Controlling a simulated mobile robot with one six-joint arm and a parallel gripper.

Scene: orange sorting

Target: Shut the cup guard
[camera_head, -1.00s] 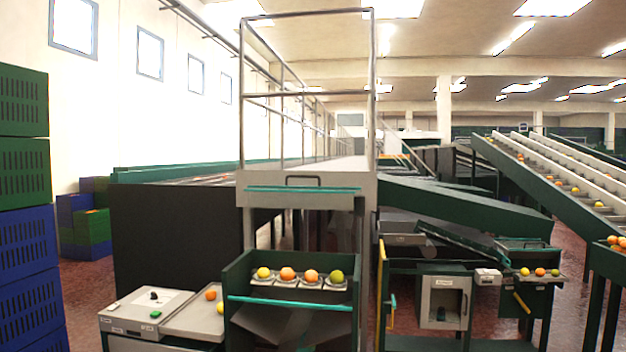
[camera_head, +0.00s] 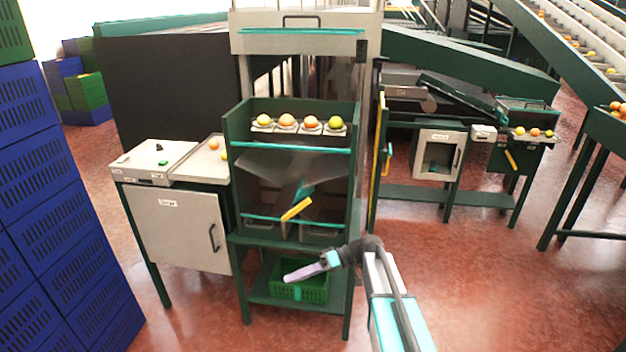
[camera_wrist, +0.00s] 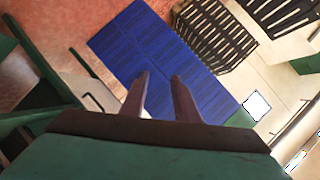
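My gripper (camera_head: 290,277) is low in front of the dark green sorting stand (camera_head: 238,185), pointing left, in front of the stand's lower shelf. In the wrist view my gripper (camera_wrist: 160,78) has its two fingers apart with nothing between them. A row of pale cups (camera_head: 287,129) holding several oranges and yellow-green fruits sits at the stand's top. A teal bar (camera_head: 290,148) runs below the cups. A pale panel (camera_head: 270,42) with a dark handle and a teal strip is above and behind them. I cannot tell for certain which part is the cup guard.
A green crate (camera_head: 312,292) is on the lower shelf. A pale cabinet (camera_head: 180,228) stands to the left, with blue crates (camera_head: 75,215) stacked beyond. Another bench (camera_head: 460,195) with fruit cups is at right. Open red floor (camera_head: 470,280) lies at front right.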

